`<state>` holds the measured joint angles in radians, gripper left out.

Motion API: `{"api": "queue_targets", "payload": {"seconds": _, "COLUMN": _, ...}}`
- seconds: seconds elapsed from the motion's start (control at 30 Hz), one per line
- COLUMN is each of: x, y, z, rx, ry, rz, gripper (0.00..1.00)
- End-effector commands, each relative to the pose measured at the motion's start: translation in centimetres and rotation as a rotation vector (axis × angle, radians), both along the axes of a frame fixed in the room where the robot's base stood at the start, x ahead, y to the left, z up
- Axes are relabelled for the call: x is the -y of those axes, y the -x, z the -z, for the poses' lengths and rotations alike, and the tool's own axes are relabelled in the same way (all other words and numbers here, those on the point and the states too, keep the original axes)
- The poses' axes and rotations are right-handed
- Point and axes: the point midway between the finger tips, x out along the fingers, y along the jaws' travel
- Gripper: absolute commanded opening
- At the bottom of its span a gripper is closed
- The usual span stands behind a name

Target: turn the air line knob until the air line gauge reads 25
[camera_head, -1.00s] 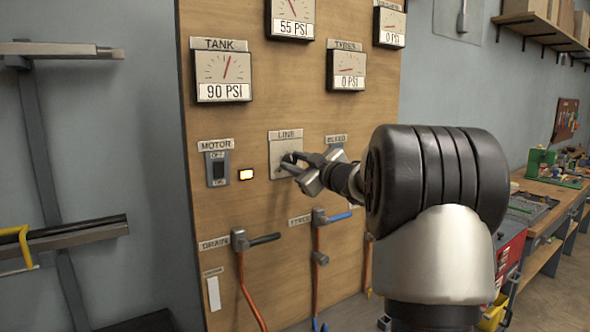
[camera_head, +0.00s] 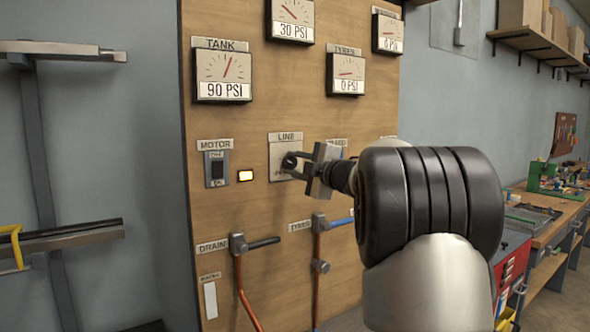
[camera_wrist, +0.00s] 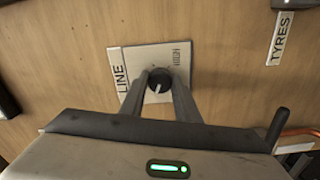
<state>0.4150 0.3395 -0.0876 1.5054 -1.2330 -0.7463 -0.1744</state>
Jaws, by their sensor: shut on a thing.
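The air line knob is a small black knob (camera_head: 289,161) on a pale plate labelled LINE in the middle of the wooden panel. It also shows in the wrist view (camera_wrist: 159,84), with a light pointer mark on its face. My gripper (camera_head: 291,161) is shut on the knob, one finger on either side of it. The air line gauge (camera_head: 291,20) is at the top of the head view, with its top cut off. Its display reads 30 PSI and its red needle points up and left.
The TANK gauge (camera_head: 223,76) reads 90 PSI and the TYRES gauge (camera_head: 346,74) reads 0 PSI. DRAIN (camera_head: 263,243) and TYRES (camera_head: 339,222) valve handles sit below.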

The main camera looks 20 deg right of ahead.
Motion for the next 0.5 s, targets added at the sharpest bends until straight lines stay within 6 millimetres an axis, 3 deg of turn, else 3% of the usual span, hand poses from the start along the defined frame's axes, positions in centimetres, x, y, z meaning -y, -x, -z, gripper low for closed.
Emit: {"api": "queue_targets", "payload": {"seconds": 0.5, "x": 0.09, "y": 0.0, "z": 0.09, "rx": 0.008, "ry": 0.052, "rz": 0.002, "gripper": 0.07}}
